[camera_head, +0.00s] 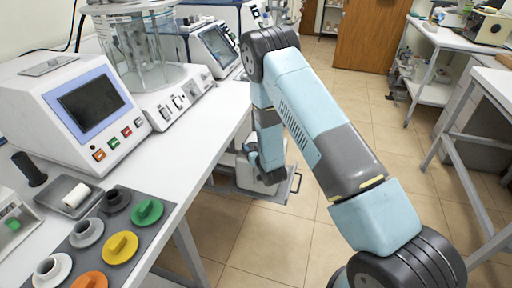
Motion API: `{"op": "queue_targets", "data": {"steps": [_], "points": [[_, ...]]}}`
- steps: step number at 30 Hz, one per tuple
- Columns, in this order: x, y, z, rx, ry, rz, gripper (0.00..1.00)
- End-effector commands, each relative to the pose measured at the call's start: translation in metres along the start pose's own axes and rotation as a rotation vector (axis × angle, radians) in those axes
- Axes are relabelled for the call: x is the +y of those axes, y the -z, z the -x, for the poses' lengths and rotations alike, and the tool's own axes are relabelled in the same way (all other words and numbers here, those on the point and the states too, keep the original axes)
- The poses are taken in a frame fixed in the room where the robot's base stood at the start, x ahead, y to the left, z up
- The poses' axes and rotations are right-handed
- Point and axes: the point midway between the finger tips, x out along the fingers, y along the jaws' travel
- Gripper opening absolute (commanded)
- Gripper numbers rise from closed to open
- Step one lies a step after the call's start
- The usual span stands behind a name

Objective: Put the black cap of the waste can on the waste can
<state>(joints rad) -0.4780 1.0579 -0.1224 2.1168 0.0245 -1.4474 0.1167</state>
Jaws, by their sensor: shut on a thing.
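My arm reaches down beyond the end of the left bench. My gripper (270,177) hangs low over a white can (248,182) that stands on a low wheeled stand near the floor. The gripper is shut on a small dark thing that fits the black cap, but the fingers and arm hide most of it. The can's mouth is hidden behind my gripper and wrist. I cannot tell whether the cap touches the can.
The left bench (205,150) carries test machines and a grey mat (75,250) with coloured caps. The stand's metal frame (291,188) surrounds the can. Tiled floor (330,240) is clear to the right, up to another bench (495,90).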

Motion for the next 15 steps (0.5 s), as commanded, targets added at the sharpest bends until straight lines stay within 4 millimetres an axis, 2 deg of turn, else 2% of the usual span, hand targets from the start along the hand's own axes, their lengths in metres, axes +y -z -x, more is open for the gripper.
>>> {"op": "queue_targets", "data": {"steps": [9, 10, 15], "points": [[0.0008, -0.0066, -0.0006, -0.003, -0.001, 0.0, 0.36], [0.0008, -0.0063, -0.0005, -0.003, -0.001, 0.0, 0.68], [0.0014, -0.0076, 0.0001, -0.007, -0.002, -0.001, 0.84]]}}
